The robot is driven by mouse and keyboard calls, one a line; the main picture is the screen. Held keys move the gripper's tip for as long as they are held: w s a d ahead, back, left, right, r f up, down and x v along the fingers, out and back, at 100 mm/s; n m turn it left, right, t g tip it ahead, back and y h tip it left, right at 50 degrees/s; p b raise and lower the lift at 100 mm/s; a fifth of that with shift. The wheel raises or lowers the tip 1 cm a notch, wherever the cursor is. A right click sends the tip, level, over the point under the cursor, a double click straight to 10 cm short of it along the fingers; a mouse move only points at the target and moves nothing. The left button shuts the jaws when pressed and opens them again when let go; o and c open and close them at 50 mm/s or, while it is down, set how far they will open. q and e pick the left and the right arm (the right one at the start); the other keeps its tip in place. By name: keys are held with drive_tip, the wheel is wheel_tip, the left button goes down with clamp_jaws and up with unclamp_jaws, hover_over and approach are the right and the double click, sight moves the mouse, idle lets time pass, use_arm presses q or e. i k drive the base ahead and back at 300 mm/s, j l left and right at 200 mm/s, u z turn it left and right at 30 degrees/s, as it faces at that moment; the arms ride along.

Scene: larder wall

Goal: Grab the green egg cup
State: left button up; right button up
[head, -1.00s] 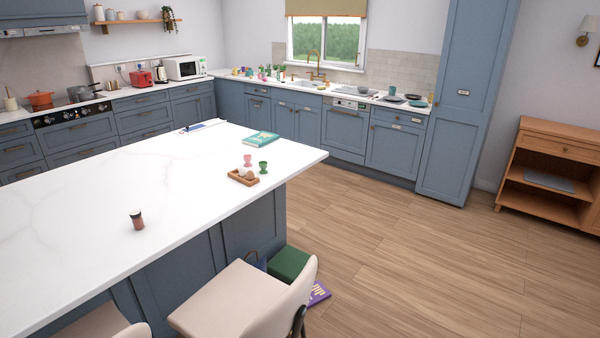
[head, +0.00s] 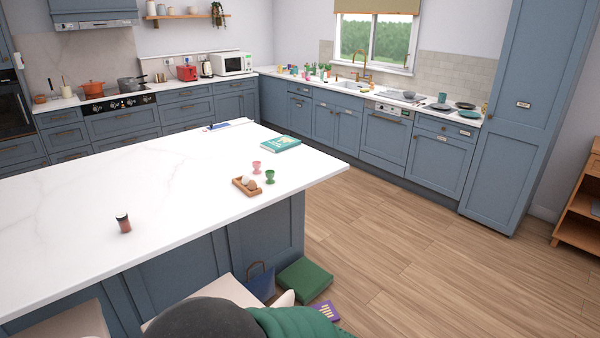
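The green egg cup (head: 270,176) stands upright on the white island top (head: 190,190), near its right end. A pink egg cup (head: 256,167) stands just behind it to the left. Neither of my grippers shows in the head view.
A dark jar (head: 123,222) and a teal book (head: 280,143) are on the island. Chairs (head: 222,290) stand along its near side, with a dark rounded thing and green cloth (head: 300,322) at the bottom. A green box (head: 304,279) is on the floor. Floor on the right is clear.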

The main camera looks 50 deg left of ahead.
sight(270, 177)
drive_tip(key=i+u, duration=0.25)
drive_tip(key=i, duration=0.25)
drive_tip(key=i+l+u, duration=0.2)
drive_tip(key=i, duration=0.25)
drive_tip(key=i+l+u, duration=0.1)
drive_tip(key=i+u, duration=0.15)
drive_tip(key=i, duration=0.25)
drive_tip(key=i+l+u, duration=0.2)
drive_tip(key=i, duration=0.25)
drive_tip(key=i+j+u, duration=0.2)
drive_tip(key=u, duration=0.3)
drive_tip(key=i+j+u, duration=0.1)
drive_tip(key=i+u, duration=0.2)
drive_tip(key=u, duration=0.15)
drive_tip(key=i+u, duration=0.3)
drive_tip(key=u, duration=0.2)
drive_tip(key=i+u, duration=0.25)
drive_tip(key=u, duration=0.25)
drive_tip(key=i+l+u, duration=0.25)
drive_tip(key=u, duration=0.2)
drive_tip(key=i+u, duration=0.25)
